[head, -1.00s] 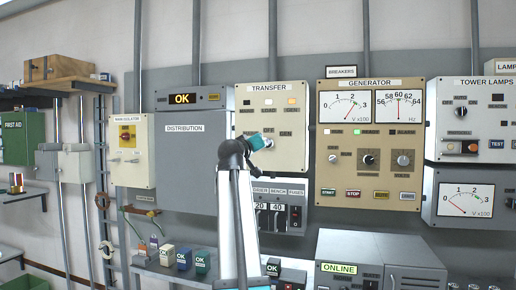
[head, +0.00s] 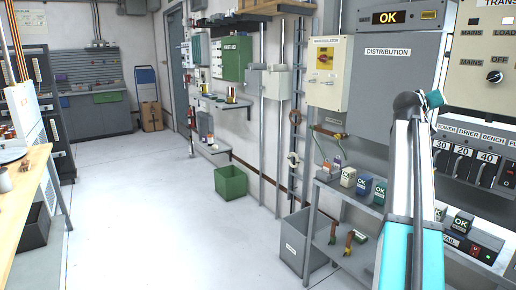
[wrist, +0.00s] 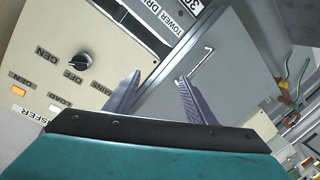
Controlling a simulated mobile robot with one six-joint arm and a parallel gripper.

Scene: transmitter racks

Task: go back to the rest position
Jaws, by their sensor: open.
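My arm (head: 402,170) stands up at the right of the head view, its dark elbow at the top in front of the grey distribution cabinet (head: 385,75). A teal part of my arm's end (head: 433,99) shows beside it; the fingers are hidden there. In the wrist view my gripper (wrist: 159,76) is open, with two ridged grey fingers apart and nothing between them. Beyond the fingers is the grey cabinet front. The beige transfer panel with its black knob (wrist: 80,60) is at the left of that view, apart from the fingers.
A shelf with OK-marked blocks (head: 364,187) and a grey bin (head: 294,242) stand below the cabinet. A green crate (head: 231,182) lies by the wall. A wooden workbench (head: 30,185) is at the left. The pale floor (head: 150,215) between is clear.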

